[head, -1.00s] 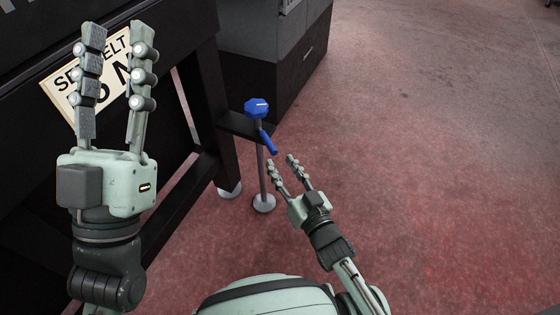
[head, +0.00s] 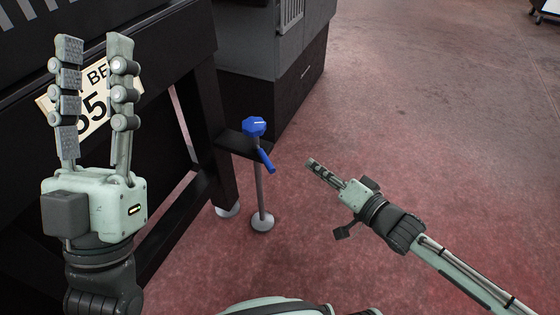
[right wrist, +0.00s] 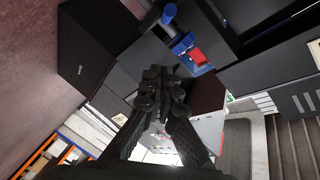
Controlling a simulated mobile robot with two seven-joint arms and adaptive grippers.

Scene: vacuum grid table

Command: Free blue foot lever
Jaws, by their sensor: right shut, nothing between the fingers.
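The blue foot lever (head: 266,160) slants down to the right below a blue knob (head: 255,126), at the top of a thin metal post (head: 261,200) with a round foot on the floor. My right gripper (head: 313,165) is shut and empty, to the right of the lever and apart from it. In the right wrist view its fingertips (right wrist: 160,78) are together; blue parts (right wrist: 183,44) show beyond them, one with a red piece, and I cannot tell whether they belong to the lever. My left gripper (head: 93,42) is open and empty, raised in front of the black table frame.
The black table frame (head: 205,120) with a cream sign (head: 95,100) stands at left. A dark cabinet (head: 290,95) is behind the lever post. The reddish floor (head: 430,130) to the right is open.

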